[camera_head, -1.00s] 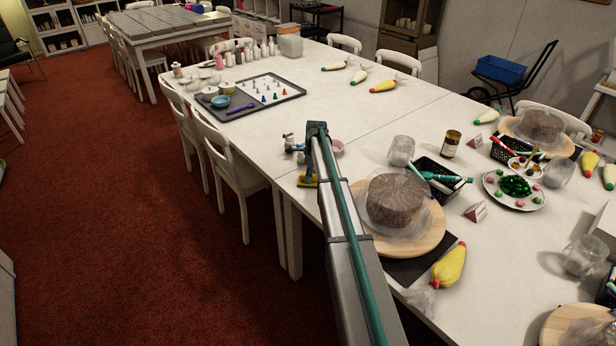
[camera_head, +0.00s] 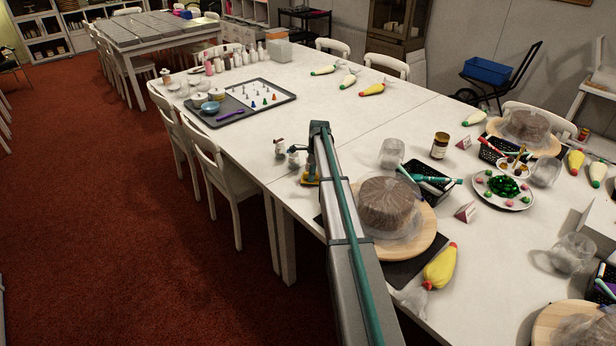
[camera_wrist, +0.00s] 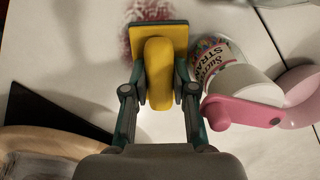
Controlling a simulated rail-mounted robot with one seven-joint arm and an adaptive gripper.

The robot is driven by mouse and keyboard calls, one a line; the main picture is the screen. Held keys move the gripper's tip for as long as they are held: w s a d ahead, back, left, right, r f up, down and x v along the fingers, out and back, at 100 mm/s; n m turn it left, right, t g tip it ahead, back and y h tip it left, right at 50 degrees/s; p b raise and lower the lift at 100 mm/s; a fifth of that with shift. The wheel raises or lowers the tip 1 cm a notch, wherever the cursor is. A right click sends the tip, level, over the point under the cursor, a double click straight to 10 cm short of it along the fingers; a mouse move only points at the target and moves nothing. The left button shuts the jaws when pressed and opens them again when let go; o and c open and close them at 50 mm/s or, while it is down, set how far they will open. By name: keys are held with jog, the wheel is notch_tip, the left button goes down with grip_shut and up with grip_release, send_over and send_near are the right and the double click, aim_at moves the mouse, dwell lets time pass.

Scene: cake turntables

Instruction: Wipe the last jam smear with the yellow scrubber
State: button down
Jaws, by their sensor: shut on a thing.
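My gripper (camera_wrist: 158,92) is shut on the yellow scrubber (camera_wrist: 158,75), holding its raised grip between the fingers. The scrubber's flat plate faces the table. In the head view the scrubber (camera_head: 309,182) shows beside the end of my arm, over or on the near left part of the table. A reddish, speckled jam smear (camera_wrist: 152,10) lies on the white table at the top of the wrist view, showing beyond and to the left of the plate, which covers part of it. I cannot tell whether the plate touches the table. The smear cannot be made out in the head view.
A sugar strands jar (camera_wrist: 220,62) and a pink-handled item (camera_wrist: 245,112) stand close to the right of my gripper in the wrist view. A cake (camera_head: 385,204) on a round wooden board (camera_head: 432,228) stands right of my arm. Bare table lies farther back.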

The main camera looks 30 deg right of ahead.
jog(key=shift+w+d, duration=0.1)
jog(key=shift+d, duration=0.2)
jog(key=shift+a, duration=0.15)
jog(key=shift+s+a, duration=0.35)
jog(key=shift+a, duration=0.8)
jog(key=shift+s+a, duration=0.3)
jog(key=shift+a, duration=0.9)
jog(key=shift+s+a, duration=0.35)
jog(key=shift+a, duration=0.8)
jog(key=shift+w+a+p, duration=0.15)
jog(key=shift+w, duration=0.45)
jog(key=shift+w+a+p, duration=0.15)
jog(key=shift+w, duration=0.4)
jog(key=shift+w+d, duration=0.3)
jog(key=shift+d, duration=0.95)
jog(key=shift+w+d, duration=0.35)
jog(key=shift+d, duration=0.85)
jog(key=shift+w+d, duration=0.3)
jog(key=shift+d, duration=0.95)
jog(key=shift+f, duration=0.1)
jog(key=shift+a, duration=0.1)
